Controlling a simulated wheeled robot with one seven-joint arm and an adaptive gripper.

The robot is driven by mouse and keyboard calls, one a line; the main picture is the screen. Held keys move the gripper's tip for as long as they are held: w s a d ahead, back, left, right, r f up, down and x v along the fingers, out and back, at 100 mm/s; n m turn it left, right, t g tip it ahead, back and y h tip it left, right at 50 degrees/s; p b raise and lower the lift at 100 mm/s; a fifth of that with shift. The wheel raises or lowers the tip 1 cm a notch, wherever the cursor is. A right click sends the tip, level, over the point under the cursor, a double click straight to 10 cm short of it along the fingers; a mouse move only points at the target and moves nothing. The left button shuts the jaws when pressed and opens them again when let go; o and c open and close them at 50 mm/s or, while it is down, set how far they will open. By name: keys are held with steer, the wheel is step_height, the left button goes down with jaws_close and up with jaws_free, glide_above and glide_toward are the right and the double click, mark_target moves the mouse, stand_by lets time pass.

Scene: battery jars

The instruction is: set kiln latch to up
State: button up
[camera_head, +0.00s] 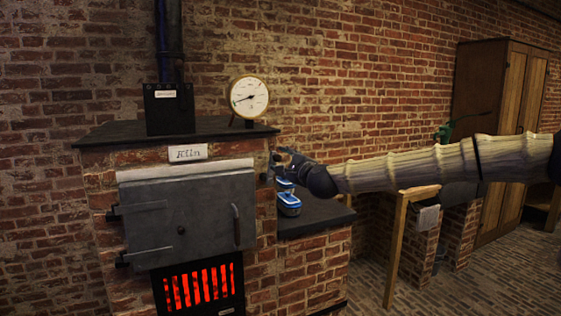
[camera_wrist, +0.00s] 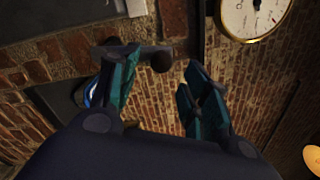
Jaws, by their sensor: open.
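The brick kiln has a grey metal door (camera_head: 185,220), shut, with a curved handle (camera_head: 236,225) at its right side and a paper "Kiln" label (camera_head: 188,152) above. My gripper (camera_head: 280,163) is just right of the kiln's upper front corner, above the side ledge. In the wrist view my gripper (camera_wrist: 160,95) is open, its two teal fingers apart. A small dark rounded knob (camera_wrist: 160,62) shows near the far end of the gap, perhaps part of the latch. The rest of the latch is not clear, and its position cannot be told. No contact is evident.
A blue-rimmed container (camera_head: 289,206) stands on the dark side ledge (camera_head: 318,218) below my gripper. A round dial gauge (camera_head: 249,97) and a black box (camera_head: 168,108) stand on the kiln top. Red glowing bars (camera_head: 200,286) lie below the door. A wooden cupboard (camera_head: 500,130) stands far right.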

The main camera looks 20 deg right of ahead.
steer(key=s, duration=0.8)
steer(key=shift+s+d, duration=0.2)
steer(key=shift+d, duration=0.2)
